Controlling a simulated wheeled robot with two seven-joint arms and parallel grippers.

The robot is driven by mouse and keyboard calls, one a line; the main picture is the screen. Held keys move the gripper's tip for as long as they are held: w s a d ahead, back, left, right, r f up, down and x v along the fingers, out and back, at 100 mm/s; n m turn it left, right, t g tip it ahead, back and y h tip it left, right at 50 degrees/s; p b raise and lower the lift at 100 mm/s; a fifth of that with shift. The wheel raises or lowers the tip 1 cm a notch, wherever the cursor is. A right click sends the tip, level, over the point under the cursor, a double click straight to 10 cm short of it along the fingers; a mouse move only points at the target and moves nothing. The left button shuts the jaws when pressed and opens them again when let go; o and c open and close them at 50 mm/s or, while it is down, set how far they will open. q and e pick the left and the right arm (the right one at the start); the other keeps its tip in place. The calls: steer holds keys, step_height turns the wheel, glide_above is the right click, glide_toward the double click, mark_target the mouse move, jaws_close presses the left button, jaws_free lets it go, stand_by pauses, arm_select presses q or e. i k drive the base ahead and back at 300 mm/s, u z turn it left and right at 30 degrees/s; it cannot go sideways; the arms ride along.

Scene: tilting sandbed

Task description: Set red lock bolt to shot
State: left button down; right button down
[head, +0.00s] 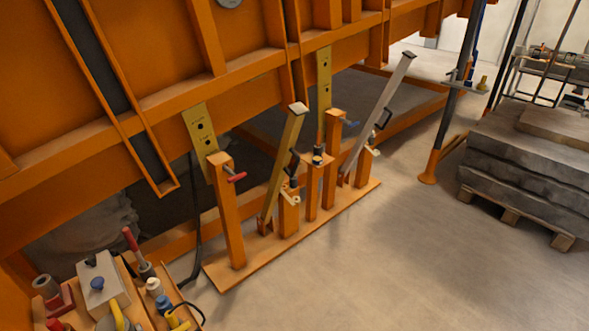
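The red lock bolt (236,177) shows as a red handle sticking out to the right near the top of the left orange post (228,215). A yellow plate with holes (200,130) hangs from the tilted orange frame just behind and above that post. Whether the bolt passes into a hole of the plate cannot be told from here. Neither of my grippers is in view.
A second post (331,150) has a blue handle (350,124). Between and beside the posts stand a yellow lever (284,165) and a grey lever (380,108). A cluttered console (140,306) is at lower left, stacked slabs (520,170) at right. The floor between is clear.

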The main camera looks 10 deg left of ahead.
mark_target(236, 178)
steer(key=z, duration=0.25)
steer(key=i, duration=1.15)
steer(key=u, duration=0.2)
